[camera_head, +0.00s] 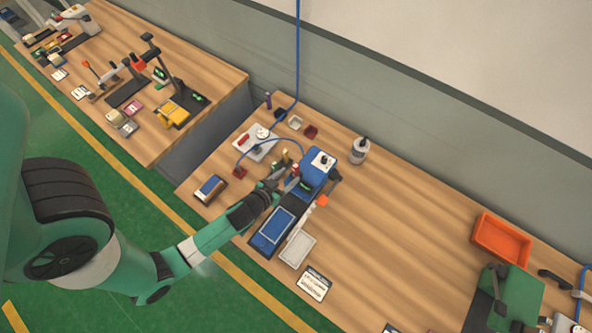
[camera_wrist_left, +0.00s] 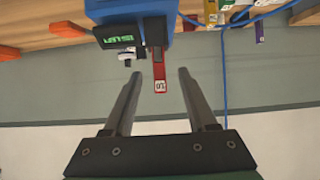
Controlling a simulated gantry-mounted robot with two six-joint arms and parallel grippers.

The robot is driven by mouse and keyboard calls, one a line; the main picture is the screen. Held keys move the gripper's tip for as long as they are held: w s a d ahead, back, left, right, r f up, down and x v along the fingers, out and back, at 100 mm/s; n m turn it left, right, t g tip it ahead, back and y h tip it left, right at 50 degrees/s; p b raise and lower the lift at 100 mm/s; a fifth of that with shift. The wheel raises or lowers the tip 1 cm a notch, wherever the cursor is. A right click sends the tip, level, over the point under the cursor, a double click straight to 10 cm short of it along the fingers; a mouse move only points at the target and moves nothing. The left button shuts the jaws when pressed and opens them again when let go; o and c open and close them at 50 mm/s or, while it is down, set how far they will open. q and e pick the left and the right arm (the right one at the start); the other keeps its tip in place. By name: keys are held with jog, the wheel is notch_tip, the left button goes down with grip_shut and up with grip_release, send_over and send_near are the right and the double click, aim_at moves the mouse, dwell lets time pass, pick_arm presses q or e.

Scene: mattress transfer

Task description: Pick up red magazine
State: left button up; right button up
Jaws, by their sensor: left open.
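The red magazine (camera_wrist_left: 159,72) is a narrow red bar with a small white label at its free end. In the left wrist view it sticks out from the blue device (camera_wrist_left: 135,12), which also shows in the head view (camera_head: 318,168). My left gripper (camera_head: 280,178) reaches to the side of this device. In the left wrist view my left gripper (camera_wrist_left: 160,78) is open, with one finger on each side of the magazine's labelled end and a visible gap on both sides. In the head view the magazine is hard to make out beside the gripper. My right gripper is not in view.
A blue tray (camera_head: 272,231) and a white tray (camera_head: 298,249) lie in front of the device. A blue hose (camera_head: 297,60) hangs down close by. An orange bin (camera_head: 500,240) stands right; the bench between is clear.

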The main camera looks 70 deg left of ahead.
aim_at(294, 173)
pick_arm(q)
jog(key=x, duration=0.5)
jog(key=shift+w+a+f, duration=0.1)
jog(key=shift+w+f, duration=0.15)
grip_shut()
